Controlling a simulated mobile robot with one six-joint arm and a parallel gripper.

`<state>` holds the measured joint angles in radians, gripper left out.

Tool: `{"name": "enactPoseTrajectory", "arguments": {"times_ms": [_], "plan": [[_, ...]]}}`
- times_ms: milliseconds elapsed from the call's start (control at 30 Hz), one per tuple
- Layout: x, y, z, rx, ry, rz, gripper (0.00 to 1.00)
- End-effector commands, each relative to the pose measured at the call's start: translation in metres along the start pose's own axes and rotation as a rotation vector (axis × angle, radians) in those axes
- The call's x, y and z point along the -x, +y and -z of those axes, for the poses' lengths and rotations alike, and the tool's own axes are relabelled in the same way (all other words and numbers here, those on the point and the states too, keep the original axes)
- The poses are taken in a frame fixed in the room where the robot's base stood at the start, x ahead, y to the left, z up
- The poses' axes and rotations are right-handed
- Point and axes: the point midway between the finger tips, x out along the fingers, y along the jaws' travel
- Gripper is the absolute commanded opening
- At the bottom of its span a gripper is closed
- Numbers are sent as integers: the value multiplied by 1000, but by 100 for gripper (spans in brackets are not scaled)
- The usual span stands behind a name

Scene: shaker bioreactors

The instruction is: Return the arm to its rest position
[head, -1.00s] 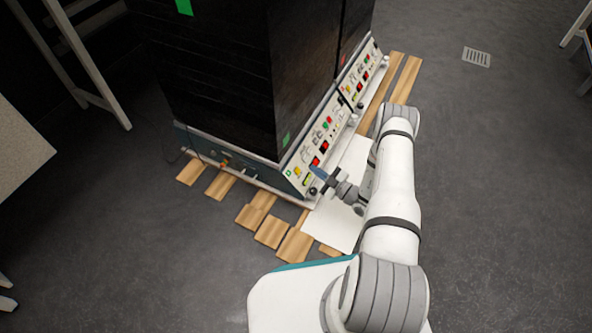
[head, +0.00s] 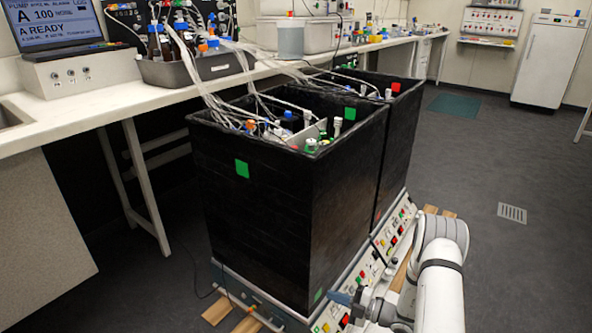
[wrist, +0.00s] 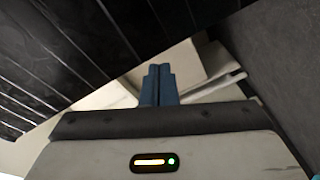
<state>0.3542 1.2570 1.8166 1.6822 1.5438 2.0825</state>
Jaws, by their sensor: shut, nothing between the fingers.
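My gripper (head: 346,298) is at the lower middle of the head view, close to the front control panel of the nearer black shaker bioreactor (head: 290,215). My white arm (head: 440,290) reaches in from the bottom right. In the wrist view the two blue fingers (wrist: 158,84) are together with nothing between them. The dark ribbed wall of a black box (wrist: 70,50) fills the upper left of that view. The control panel (head: 350,285) with coloured buttons is partly hidden behind my gripper and arm.
A second black box (head: 398,150) stands behind the first. Tubes run from both to the white bench (head: 80,118), which holds a laptop (head: 58,22) and a grey tray of bottles (head: 195,68). Wooden slats (head: 220,308) lie under the shakers. Open floor (head: 520,260) lies to the right.

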Motion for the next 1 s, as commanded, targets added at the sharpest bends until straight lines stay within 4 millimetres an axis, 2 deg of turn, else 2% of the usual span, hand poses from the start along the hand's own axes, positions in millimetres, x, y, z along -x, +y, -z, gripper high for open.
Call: {"name": "enactPoseTrajectory", "arguments": {"times_ms": [33,300,467,667,800,1000], "plan": [[-5,39,24,102,47,43,0],[-16,152,133,683,345,246,0],[-9,206,198,1035,547,334,0],[11,266,274,1472,832,412,0],[30,303,321,1769,1057,445,0],[65,353,380,2165,1426,460,0]]}}
